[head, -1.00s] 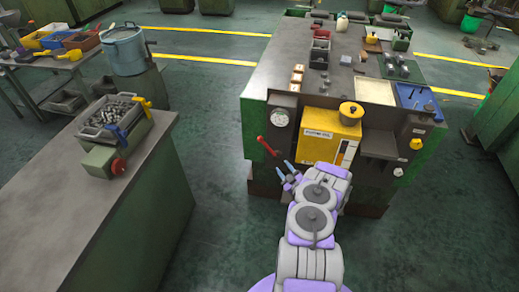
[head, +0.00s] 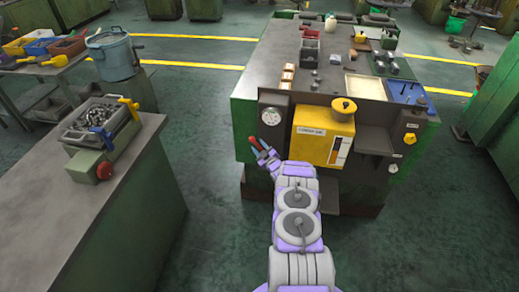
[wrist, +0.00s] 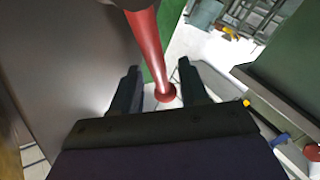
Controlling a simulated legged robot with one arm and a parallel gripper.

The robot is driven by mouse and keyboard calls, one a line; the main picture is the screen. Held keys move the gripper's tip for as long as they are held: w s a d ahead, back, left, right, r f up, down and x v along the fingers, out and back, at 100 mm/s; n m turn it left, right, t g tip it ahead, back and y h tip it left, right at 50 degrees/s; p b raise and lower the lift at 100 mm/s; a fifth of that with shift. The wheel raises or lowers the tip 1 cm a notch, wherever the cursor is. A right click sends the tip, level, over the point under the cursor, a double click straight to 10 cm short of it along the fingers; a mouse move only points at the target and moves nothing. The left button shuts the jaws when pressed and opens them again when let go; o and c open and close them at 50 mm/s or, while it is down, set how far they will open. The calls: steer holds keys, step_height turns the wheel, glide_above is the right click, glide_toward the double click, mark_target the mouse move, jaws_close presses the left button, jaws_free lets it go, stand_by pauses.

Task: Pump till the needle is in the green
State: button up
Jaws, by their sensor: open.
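The red pump lever (head: 256,144) sticks out from the front of the machine, left of the yellow oil box (head: 322,134). The round pressure gauge (head: 272,117) is above it on the dark panel; its needle is too small to read. My gripper (head: 263,152) is at the lever's lower end. In the wrist view the lever (wrist: 148,45) runs down from the top, and its round end knob (wrist: 165,93) lies between the two fingers of my open gripper (wrist: 160,88). I see gaps beside the knob, so the fingers do not clamp it.
A grey-topped bench (head: 120,190) with a metal bin of small parts (head: 98,117) stands on the left. The machine top holds blocks and trays, including a blue tray (head: 406,92). Green floor is open between bench and machine.

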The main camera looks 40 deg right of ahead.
steer(key=shift+w+a+r, duration=0.1)
steer(key=shift+a, duration=0.05)
steer(key=shift+c, duration=0.2)
steer(key=shift+d, duration=0.2)
steer(key=c, duration=0.4)
jaws_close()
steer(key=shift+a, duration=0.1)
